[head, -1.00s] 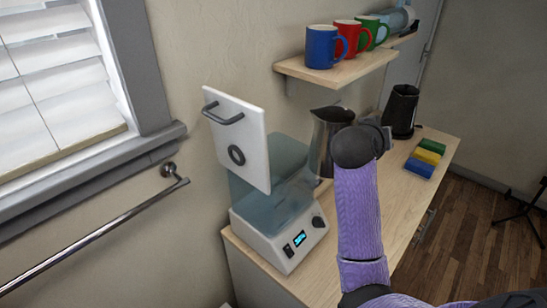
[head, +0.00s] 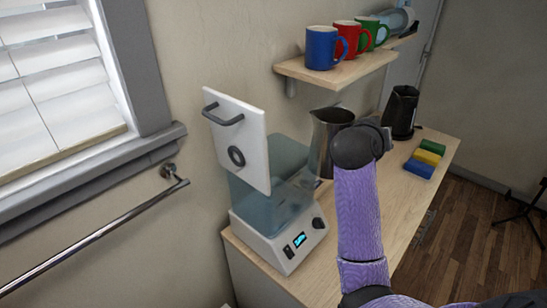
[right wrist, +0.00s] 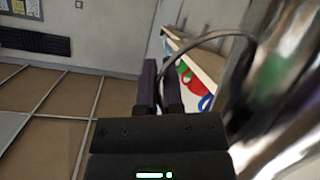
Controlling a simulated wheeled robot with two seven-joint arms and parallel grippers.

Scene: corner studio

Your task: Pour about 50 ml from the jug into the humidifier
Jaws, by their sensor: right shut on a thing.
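The humidifier (head: 263,240) stands on the near end of the counter, with a white base, a lit display and a translucent blue tank (head: 275,170). Its white lid (head: 238,140) with a grey handle stands upright at the tank's left. The steel jug (head: 322,135) is just right of and behind the tank, looking about upright; whether it touches the counter is hidden. My right arm covers part of it. In the right wrist view, my right gripper (right wrist: 160,85) is shut on the jug's dark handle, with the shiny jug body (right wrist: 290,100) at the right. My left gripper is out of view.
A wall shelf (head: 330,75) above the jug holds blue, red and green mugs. A black kettle (head: 402,112) and coloured sponges (head: 425,158) stand farther along the counter (head: 340,270). A window and a rail (head: 95,237) are on the left wall.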

